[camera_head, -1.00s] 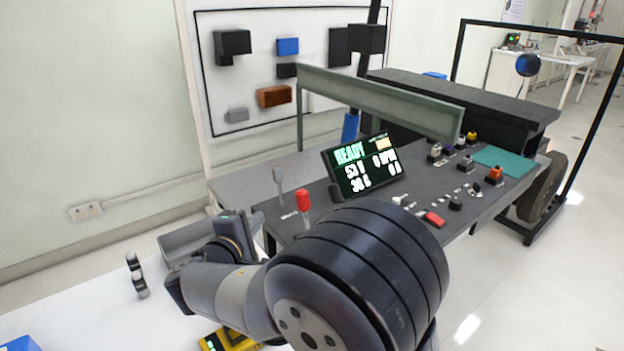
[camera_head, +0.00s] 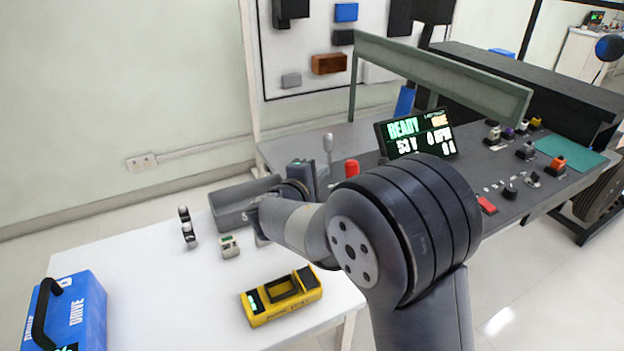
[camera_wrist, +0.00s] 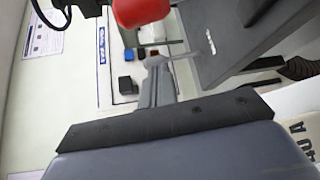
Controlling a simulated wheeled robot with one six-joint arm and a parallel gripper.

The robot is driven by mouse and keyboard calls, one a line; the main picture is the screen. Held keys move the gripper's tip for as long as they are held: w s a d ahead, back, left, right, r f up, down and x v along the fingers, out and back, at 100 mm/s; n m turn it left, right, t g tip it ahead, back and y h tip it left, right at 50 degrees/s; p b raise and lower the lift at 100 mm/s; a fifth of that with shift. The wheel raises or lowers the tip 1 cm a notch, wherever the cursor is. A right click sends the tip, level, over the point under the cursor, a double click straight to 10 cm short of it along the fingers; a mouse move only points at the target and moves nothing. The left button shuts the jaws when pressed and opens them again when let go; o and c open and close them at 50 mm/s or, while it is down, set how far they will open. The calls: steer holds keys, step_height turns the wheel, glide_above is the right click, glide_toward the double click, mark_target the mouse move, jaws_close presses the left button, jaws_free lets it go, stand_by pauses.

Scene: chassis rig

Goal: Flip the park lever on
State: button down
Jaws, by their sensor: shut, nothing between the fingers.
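Two levers stand at the left end of the dark control panel (camera_head: 470,190). One has a red knob (camera_head: 351,168), the other is a thin grey lever (camera_head: 328,145). I cannot read which is the park lever. In the head view my arm hides the base of the red-knobbed lever and most of my gripper. In the wrist view my gripper (camera_wrist: 157,62) is shut and empty. I cannot tell whether anything touches.
A lit display (camera_head: 416,133) reads READY. A grey tray (camera_head: 238,205) stands by the panel's left end. The white table (camera_head: 150,285) holds a yellow meter (camera_head: 281,296), a blue DRIVE case (camera_head: 88,310) and small parts. A green rail (camera_head: 440,75) spans behind the panel.

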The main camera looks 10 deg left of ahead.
steer(key=shift+d+r, duration=0.15)
steer(key=shift+d, duration=0.85)
steer(key=shift+d+r, duration=0.15)
steer(key=shift+d, duration=0.85)
steer(key=shift+s+d+f+b, duration=0.1)
steer(key=shift+f+b, duration=0.05)
steer(key=shift+b, duration=0.55)
